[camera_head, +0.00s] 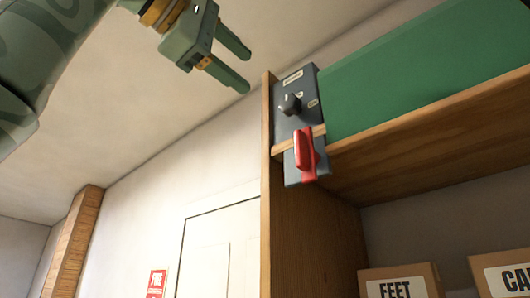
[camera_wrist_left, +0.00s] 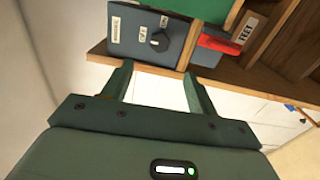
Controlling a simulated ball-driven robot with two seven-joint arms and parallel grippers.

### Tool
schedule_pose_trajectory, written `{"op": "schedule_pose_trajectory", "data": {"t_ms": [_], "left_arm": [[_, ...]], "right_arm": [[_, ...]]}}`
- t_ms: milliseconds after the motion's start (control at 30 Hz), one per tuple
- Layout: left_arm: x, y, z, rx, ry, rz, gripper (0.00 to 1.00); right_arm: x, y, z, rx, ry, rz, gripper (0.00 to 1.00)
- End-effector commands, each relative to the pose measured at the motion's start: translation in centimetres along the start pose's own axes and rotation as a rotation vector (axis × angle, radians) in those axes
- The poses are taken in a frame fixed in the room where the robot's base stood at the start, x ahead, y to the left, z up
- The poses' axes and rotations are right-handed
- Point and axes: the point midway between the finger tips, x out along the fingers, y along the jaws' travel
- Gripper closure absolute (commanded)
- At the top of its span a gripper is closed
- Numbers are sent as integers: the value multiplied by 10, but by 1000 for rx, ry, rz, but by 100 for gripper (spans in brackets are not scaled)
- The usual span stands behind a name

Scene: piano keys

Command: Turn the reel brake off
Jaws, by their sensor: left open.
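A dark grey control panel (camera_head: 286,119) is fixed at the left end of the green board. It carries a black knob (camera_head: 291,103) with small pale labels too small to read. A red lever (camera_head: 304,156) sits on a dark plate just below the knob. I cannot tell from the labels which control is the reel brake. My left gripper (camera_head: 246,70) is open and empty, up and left of the panel, apart from it. In the left wrist view the knob (camera_wrist_left: 159,40) lies ahead between the fingers, and the red lever (camera_wrist_left: 221,43) is to its right. My right gripper is not in view.
The green board (camera_head: 420,70) and a wooden shelf (camera_head: 440,125) run off to the right. A wooden upright (camera_head: 267,200) borders the panel's left side. Cardboard boxes (camera_head: 425,270) stand lower right. The space left of the upright is open, before a pale wall.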

Motion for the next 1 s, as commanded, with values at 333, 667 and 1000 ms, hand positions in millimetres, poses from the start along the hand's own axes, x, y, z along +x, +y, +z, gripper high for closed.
{"op": "schedule_pose_trajectory", "data": {"t_ms": [333, 667, 1000], "left_arm": [[-53, 0, 0, -1, 0, -1, 42], [-55, 0, 0, -1, 0, -1, 42], [-55, 0, 0, 10, 0, -1, 42]], "right_arm": [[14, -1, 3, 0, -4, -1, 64], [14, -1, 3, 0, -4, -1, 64], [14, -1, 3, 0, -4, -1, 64]]}}
